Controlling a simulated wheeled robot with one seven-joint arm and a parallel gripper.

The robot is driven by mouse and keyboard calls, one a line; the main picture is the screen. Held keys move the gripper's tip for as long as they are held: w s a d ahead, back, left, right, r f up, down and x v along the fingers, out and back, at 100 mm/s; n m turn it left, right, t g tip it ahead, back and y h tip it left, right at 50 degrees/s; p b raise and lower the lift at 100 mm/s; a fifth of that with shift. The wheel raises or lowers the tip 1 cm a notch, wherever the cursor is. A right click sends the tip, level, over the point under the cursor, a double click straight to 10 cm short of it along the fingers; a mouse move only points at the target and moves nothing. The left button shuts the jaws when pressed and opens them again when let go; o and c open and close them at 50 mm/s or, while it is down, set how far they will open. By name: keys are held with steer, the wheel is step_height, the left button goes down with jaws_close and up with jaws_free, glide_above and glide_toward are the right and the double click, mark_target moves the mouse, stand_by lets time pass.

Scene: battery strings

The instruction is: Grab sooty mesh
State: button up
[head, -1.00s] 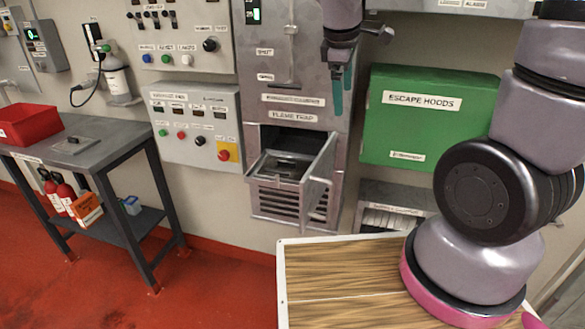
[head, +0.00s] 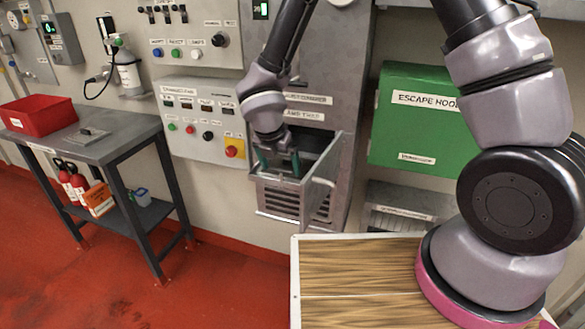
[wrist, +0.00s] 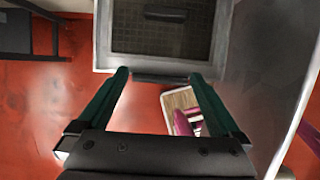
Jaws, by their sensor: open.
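The sooty mesh (wrist: 160,38) is a dark grid inside a pale square frame (wrist: 104,40) at the top of the wrist view. In the head view, the opened flame trap tray (head: 283,188) sticks out from the grey wall panel, and my arm hides the mesh inside it. My gripper (head: 279,161) is at the tray, pointing down, with its green fingers apart. In the wrist view, the open gripper (wrist: 161,76) has its fingertips on either side of a short dark bar (wrist: 160,79) at the frame's near edge. Contact is not clear.
An open metal door (head: 322,172) stands at the tray's right side. A green escape hoods box (head: 415,125) hangs to the right. A wooden-topped surface (head: 350,270) lies below. A workbench (head: 95,145) with a red bin (head: 38,116) stands left.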

mark_target(291, 168)
steer(key=w, duration=0.1)
steer(key=w+d, duration=0.1)
steer(key=w, duration=0.2)
steer(key=shift+w+d, duration=0.1)
steer(key=shift+d, duration=0.15)
steer(key=w, duration=0.1)
steer(key=w+d, duration=0.1)
steer(key=w, duration=0.1)
steer(key=shift+w+d, duration=0.15)
steer(key=shift+w, duration=0.05)
steer(key=x, duration=0.2)
steer(key=shift+f, duration=0.45)
steer(key=shift+c, duration=0.3)
jaws_close()
